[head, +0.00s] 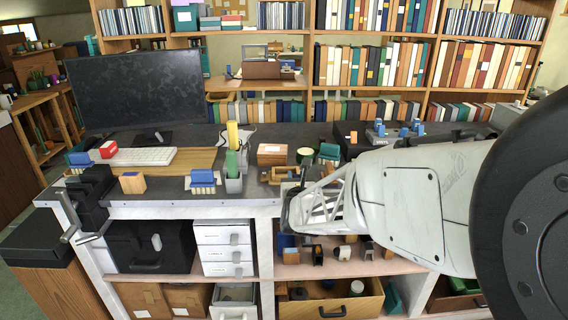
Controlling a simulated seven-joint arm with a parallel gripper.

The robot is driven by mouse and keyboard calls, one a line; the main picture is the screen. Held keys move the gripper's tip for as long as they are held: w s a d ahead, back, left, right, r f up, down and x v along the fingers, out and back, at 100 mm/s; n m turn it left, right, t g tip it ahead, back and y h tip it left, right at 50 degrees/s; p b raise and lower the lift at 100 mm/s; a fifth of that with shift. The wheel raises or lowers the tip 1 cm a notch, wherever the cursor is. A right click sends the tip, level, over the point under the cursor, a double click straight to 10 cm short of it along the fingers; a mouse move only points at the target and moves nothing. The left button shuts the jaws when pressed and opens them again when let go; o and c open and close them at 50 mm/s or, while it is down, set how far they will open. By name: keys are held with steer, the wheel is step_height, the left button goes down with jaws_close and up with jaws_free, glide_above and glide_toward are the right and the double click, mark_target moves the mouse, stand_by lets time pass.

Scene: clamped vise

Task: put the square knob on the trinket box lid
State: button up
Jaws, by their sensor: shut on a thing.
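My gripper (289,216) is at the front edge of the workbench, right of the middle in the head view. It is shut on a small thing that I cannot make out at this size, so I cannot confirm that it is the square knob. A small brown wooden box (271,156) stands on the bench just behind and left of my gripper; it may be the trinket box. I cannot make out a separate lid or a knob on it. A black vise (92,198) is clamped at the bench's left front corner, with its grey handle hanging in front.
A pen holder (234,180), blue-topped blocks (202,178) and a wooden block (132,183) stand left of my gripper. A monitor (138,90) and keyboard (143,157) are farther left. Shelves below hold drawers (224,248) and small blocks. Bare bench top shows along the front left.

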steer(key=shift+w+a+r, duration=0.25)
steer(key=shift+w+r, duration=0.3)
steer(key=shift+w, duration=0.35)
steer(key=w+a+r, duration=0.2)
steer(key=w, duration=0.3)
steer(key=w+a+r+m+h, duration=0.1)
steer(key=w+r, duration=0.1)
steer(key=w, duration=0.4)
steer(key=shift+a+h, duration=0.3)
steer(key=shift+a, duration=0.05)
steer(key=shift+w+f, duration=0.1)
glide_above(272, 149)
steer(key=shift+d+f, duration=0.1)
steer(key=shift+f, duration=0.6)
steer(key=shift+f, duration=1.75)
steer(key=shift+f, duration=0.2)
